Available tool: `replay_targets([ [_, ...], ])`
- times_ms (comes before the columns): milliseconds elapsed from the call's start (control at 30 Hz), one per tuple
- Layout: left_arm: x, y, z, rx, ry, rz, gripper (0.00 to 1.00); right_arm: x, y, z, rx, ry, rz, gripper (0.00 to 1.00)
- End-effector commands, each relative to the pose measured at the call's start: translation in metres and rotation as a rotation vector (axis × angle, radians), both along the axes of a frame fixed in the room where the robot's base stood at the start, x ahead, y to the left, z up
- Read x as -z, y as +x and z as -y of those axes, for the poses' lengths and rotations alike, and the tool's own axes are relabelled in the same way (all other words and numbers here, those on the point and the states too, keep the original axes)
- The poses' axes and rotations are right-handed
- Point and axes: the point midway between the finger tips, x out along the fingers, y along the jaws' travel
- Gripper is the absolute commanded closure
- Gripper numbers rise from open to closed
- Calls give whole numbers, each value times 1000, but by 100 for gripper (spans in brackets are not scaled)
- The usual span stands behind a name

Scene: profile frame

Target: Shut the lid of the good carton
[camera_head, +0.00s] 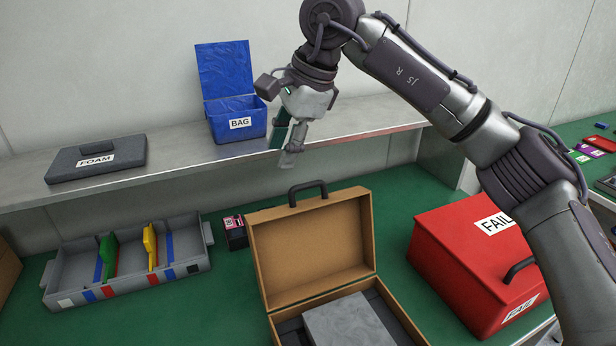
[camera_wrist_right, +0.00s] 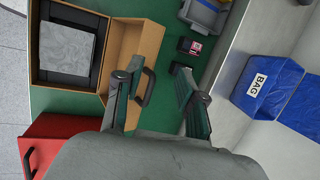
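The brown carton (camera_head: 395,310) stands on the green bench at the front middle, with its lid (camera_head: 305,245) raised and leaning back. A black handle (camera_head: 308,193) is on the lid's top edge. A grey block (camera_head: 345,325) lies inside in dark lining. No "good" label shows. My right gripper (camera_head: 286,145) is above and behind the lid, near the shelf edge. In the wrist view its fingers (camera_wrist_right: 158,70) are spread apart with nothing between them, and the lid (camera_wrist_right: 130,50) and handle (camera_wrist_right: 146,88) show by the left finger. My left gripper is not in view.
A red box labelled FAIL (camera_head: 465,265) stands right of the carton. A grey tray (camera_head: 125,265) with coloured dividers is at left, beside a small dark box (camera_head: 235,235). The shelf holds a blue BAG bin (camera_head: 237,120) and a FOAM case (camera_head: 95,160).

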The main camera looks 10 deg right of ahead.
Motion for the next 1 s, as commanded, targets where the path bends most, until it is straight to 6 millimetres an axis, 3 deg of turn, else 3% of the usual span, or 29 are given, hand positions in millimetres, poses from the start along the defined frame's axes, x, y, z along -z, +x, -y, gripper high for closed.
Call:
replay_targets([
  [33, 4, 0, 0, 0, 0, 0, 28, -12, 4, 23, 32, -88, 29, 61],
  [100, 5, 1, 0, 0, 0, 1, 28, -25, 4, 46, 65, -177, 44, 61],
  [267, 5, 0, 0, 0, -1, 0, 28, -32, 5, 66, 95, -250, 49, 61],
  [467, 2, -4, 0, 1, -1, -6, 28, -4, 11, 64, 93, -251, 44, 61],
  [800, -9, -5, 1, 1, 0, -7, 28, 64, 29, 60, 93, -248, 44, 61],
  [1000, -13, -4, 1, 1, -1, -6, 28, 89, 37, 58, 92, -245, 46, 61],
])
